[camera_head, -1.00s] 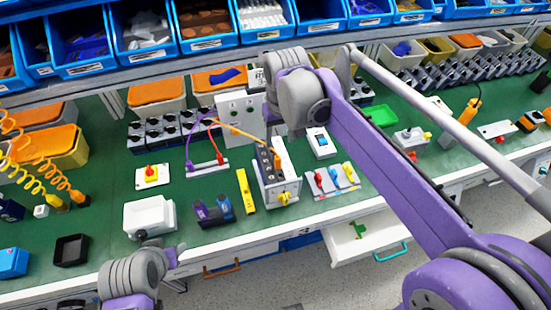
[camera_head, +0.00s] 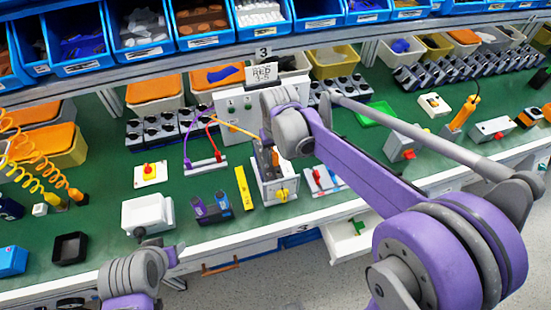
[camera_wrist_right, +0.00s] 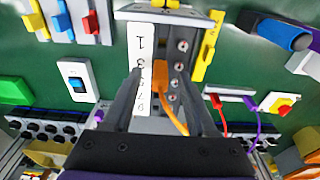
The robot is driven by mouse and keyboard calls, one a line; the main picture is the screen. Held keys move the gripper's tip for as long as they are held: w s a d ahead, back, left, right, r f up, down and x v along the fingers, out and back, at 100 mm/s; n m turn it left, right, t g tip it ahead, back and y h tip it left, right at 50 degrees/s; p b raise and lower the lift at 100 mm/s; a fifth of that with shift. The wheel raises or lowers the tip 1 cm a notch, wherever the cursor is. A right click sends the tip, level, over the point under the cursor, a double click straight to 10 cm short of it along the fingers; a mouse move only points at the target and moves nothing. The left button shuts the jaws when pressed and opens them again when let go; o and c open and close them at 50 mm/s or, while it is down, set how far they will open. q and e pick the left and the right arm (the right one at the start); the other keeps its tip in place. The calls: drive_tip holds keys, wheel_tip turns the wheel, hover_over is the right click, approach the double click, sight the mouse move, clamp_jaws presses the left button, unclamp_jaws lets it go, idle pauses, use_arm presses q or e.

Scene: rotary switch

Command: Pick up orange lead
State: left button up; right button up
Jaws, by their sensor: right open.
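The orange lead (camera_head: 238,129) runs from the grey-white panel box (camera_head: 240,104) to the rotary switch unit (camera_head: 279,187), which has a yellow knob. In the right wrist view its orange plug (camera_wrist_right: 160,73) stands at the unit's socket column, beside a white label with numbers. My right gripper (camera_wrist_right: 160,82) is open, with one finger on each side of the plug. I cannot tell whether the fingers touch it. In the head view my right arm partly hides this gripper. My left arm shows at the lower left; its gripper's jaw state is unclear.
A red lead (camera_head: 213,138) and a purple lead (camera_head: 186,150) stand left of the unit. A yellow bar (camera_head: 244,188) lies close by. A strip with red and blue levers (camera_head: 322,181) is to the right. Blue bins (camera_head: 203,25) line the shelf behind.

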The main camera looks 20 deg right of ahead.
sight(275, 154)
clamp_jaws()
idle(0.3)
wheel_tip(275, 154, up, 10)
drive_tip(key=shift+f+p, duration=0.1)
drive_tip(key=shift+p, duration=0.2)
use_arm(q)
drive_tip(key=r, duration=0.1)
drive_tip(key=w+r+p, duration=0.1)
drive_tip(key=r, duration=0.1)
drive_tip(key=shift+w, duration=0.2)
use_arm(e)
wheel_tip(275, 154, up, 3)
drive_tip(key=shift+r, duration=0.15)
use_arm(q)
drive_tip(key=shift+s, duration=0.1)
